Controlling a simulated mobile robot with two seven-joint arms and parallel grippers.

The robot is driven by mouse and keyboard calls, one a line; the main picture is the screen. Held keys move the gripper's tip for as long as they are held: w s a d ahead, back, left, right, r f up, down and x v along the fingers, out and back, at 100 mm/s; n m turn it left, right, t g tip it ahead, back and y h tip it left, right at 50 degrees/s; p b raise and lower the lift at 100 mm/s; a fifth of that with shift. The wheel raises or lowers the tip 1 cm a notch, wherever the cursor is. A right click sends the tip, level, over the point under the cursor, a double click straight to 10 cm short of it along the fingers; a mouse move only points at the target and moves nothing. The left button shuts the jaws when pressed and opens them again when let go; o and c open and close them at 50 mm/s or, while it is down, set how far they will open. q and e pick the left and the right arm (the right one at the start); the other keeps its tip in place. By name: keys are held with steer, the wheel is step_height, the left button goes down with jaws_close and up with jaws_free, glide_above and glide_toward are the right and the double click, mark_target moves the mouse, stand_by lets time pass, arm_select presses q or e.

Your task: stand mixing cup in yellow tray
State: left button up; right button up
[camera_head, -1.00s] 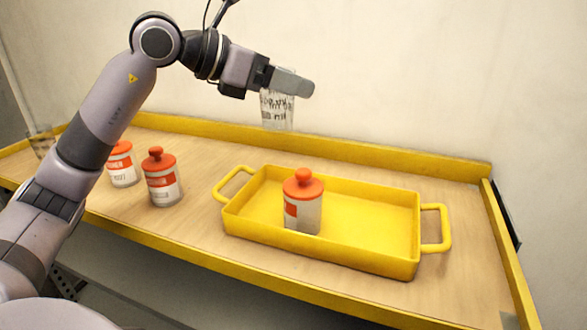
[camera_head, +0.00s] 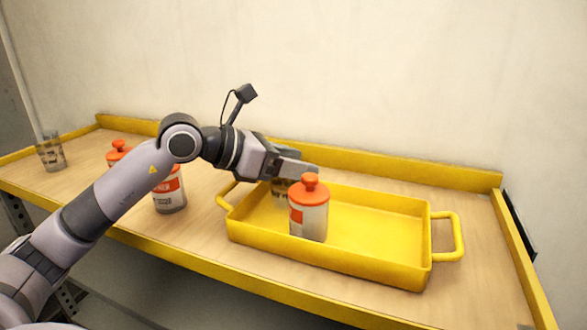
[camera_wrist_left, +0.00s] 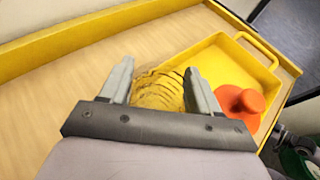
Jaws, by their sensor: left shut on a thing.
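The clear mixing cup (camera_head: 281,190) with dark markings is between the fingers of my left gripper (camera_head: 298,168). It also shows in the left wrist view (camera_wrist_left: 158,90), where the gripper (camera_wrist_left: 160,85) is shut on it. The cup is upright, low inside the left end of the yellow tray (camera_head: 375,252). The jar and gripper hide part of it, and I cannot tell whether its base touches the tray floor. My right gripper is not in view.
An orange-lidded jar (camera_head: 309,215) stands in the tray, close beside the cup. Two more orange-lidded jars (camera_head: 170,195) (camera_head: 118,150) stand left of the tray, partly behind my arm. Another clear cup (camera_head: 51,152) stands at the far left. A yellow rim (camera_head: 400,172) runs along the bench's back.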

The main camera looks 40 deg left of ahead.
arm_select(q)
steer(key=shift+f, duration=0.5)
steer(key=shift+f, duration=0.2)
steer(key=o, duration=1)
steer(key=shift+r, duration=0.1)
steer(key=shift+r, duration=0.1)
